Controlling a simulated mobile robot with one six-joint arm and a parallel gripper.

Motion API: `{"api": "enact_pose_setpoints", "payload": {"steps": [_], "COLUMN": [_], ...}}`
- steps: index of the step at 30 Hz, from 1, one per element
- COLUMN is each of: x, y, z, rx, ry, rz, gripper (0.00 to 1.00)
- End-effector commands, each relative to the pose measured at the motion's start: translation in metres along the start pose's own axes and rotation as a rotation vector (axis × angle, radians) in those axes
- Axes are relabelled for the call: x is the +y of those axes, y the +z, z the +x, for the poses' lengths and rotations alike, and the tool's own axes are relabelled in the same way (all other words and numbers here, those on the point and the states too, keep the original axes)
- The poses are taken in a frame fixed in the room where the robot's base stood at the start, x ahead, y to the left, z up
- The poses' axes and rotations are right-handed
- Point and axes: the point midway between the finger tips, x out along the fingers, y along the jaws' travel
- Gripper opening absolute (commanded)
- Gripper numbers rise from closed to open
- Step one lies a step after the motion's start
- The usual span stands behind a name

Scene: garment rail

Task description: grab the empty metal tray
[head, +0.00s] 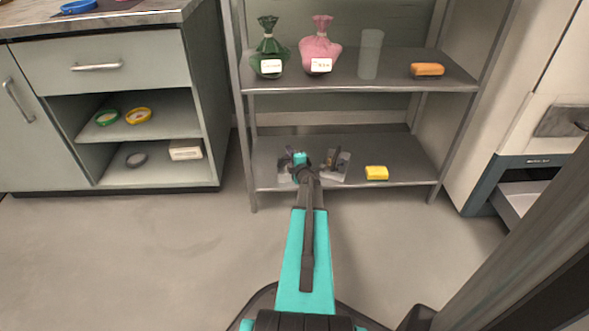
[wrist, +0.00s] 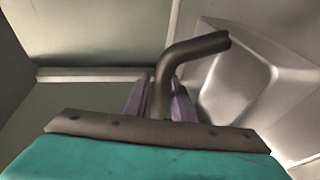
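A shiny silver metal tray (wrist: 217,92) with a sunken middle shows at the right in the wrist view. The part of it in sight is bare. In the head view, grey metal (head: 341,168) shows on both sides of my gripper (head: 299,159) on the lower shelf; I cannot tell whether it is one piece or two. In the wrist view, the purple fingers of my gripper (wrist: 160,98) stand apart. A dark bent rod (wrist: 190,52) rises between them and passes in front of the tray; I cannot tell what it belongs to. The fingers are not visibly closed on the tray.
The upper shelf (head: 400,83) holds a green bag (head: 269,50), a pink bag (head: 320,47), a clear cylinder (head: 370,53) and an orange block (head: 427,69). A yellow block (head: 376,173) lies right of my gripper. Rack posts and a cabinet (head: 100,70) flank the space.

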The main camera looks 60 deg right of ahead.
Motion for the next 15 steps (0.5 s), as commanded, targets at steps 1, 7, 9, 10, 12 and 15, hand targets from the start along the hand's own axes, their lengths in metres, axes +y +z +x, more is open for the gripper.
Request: {"api": "enact_pose_setpoints", "payload": {"steps": [1,7,9,10,12,15], "x": [-0.0001,-0.0002,-0.0002,-0.0002,-0.0003,0.0001], "y": [0.0,0.0001,0.0001,0.0001,0.0002,0.0002], "z": [-0.0001,-0.0002,-0.0002,-0.0002,-0.0002,-0.0003], "rx": [0.0,0.0,0.0,0.0,0.0,0.0], "ry": [0.0,0.0,0.0,0.0,0.0,0.001], "rz": [0.0,0.0,0.0,0.0,0.0,0.0], "gripper": [0.23,0.23,0.2,0.15,0.03,0.0]}}
